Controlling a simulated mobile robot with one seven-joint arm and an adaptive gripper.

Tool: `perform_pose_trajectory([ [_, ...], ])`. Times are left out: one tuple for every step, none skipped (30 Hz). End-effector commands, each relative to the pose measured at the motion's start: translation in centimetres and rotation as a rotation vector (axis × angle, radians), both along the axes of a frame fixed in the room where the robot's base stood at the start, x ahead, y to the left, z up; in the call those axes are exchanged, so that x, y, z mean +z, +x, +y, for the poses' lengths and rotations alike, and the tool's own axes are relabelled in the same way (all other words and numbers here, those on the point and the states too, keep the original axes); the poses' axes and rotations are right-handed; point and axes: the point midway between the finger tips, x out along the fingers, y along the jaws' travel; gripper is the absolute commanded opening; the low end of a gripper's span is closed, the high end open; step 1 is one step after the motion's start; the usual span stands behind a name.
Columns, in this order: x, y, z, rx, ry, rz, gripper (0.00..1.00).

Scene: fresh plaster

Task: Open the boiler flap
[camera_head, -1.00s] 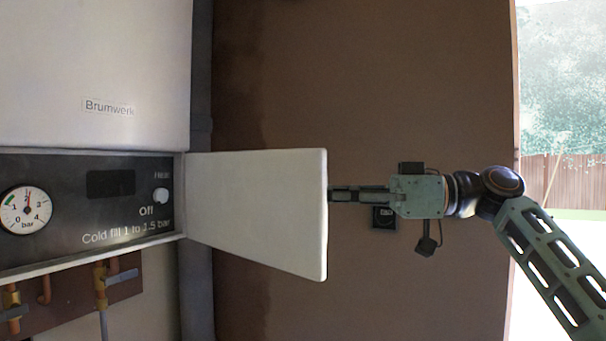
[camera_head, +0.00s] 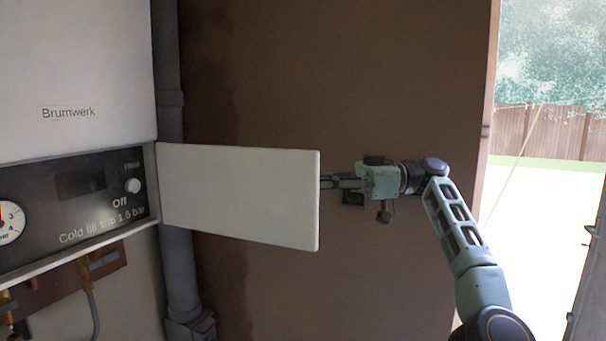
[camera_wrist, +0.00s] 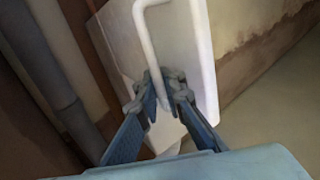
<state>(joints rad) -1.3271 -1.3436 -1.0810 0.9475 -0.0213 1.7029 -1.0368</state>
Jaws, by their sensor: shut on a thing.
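The white boiler flap (camera_head: 240,195) stands swung out to the right from the boiler's dark control panel, hinged at the panel's right edge. My gripper (camera_head: 325,184) is at the flap's free right edge, its fingertips partly hidden behind it. In the wrist view, my gripper (camera_wrist: 165,96) is closed around the white bar handle (camera_wrist: 147,45) on the flap's other face (camera_wrist: 185,50). The boiler (camera_head: 70,60) carries the label Brumwerk. The uncovered control panel (camera_head: 75,200) shows a gauge, a dark display and a white knob at Off.
A grey vertical pipe (camera_head: 176,270) runs beside the boiler, behind the flap. A brown wall (camera_head: 340,80) stands behind the flap and my arm. An open doorway (camera_head: 545,190) is at the right. Copper pipes (camera_head: 95,268) hang below the panel.

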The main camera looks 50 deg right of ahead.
Motion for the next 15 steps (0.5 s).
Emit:
perform_pose_trajectory([
  [0.18,-0.15,-0.25,0.0,0.002,-0.003,0.0],
  [0.15,-0.13,-0.28,0.001,0.002,-0.003,0.0],
  [0.12,-0.12,-0.31,0.002,0.002,-0.003,0.0],
  [0.1,-0.12,-0.33,0.002,0.002,-0.003,0.0],
  [0.08,-0.12,-0.34,0.002,0.002,-0.003,0.0],
  [0.06,-0.12,-0.35,0.003,0.002,-0.003,0.0],
  [0.05,-0.12,-0.35,0.003,0.002,-0.003,0.0],
  [0.05,-0.13,-0.35,0.003,0.002,-0.003,0.0],
  [0.04,-0.13,-0.35,0.002,0.002,-0.003,0.0],
  [0.05,-0.13,-0.35,0.002,0.002,-0.003,0.0],
  [0.05,-0.14,-0.35,0.002,0.002,-0.003,0.0],
  [0.06,-0.14,-0.35,0.002,0.002,-0.003,0.0],
  [0.06,-0.14,-0.35,0.002,0.002,-0.003,0.0],
  [0.06,-0.14,-0.35,0.002,0.002,-0.003,0.0],
  [0.07,-0.14,-0.35,0.002,0.002,-0.003,0.09],
])
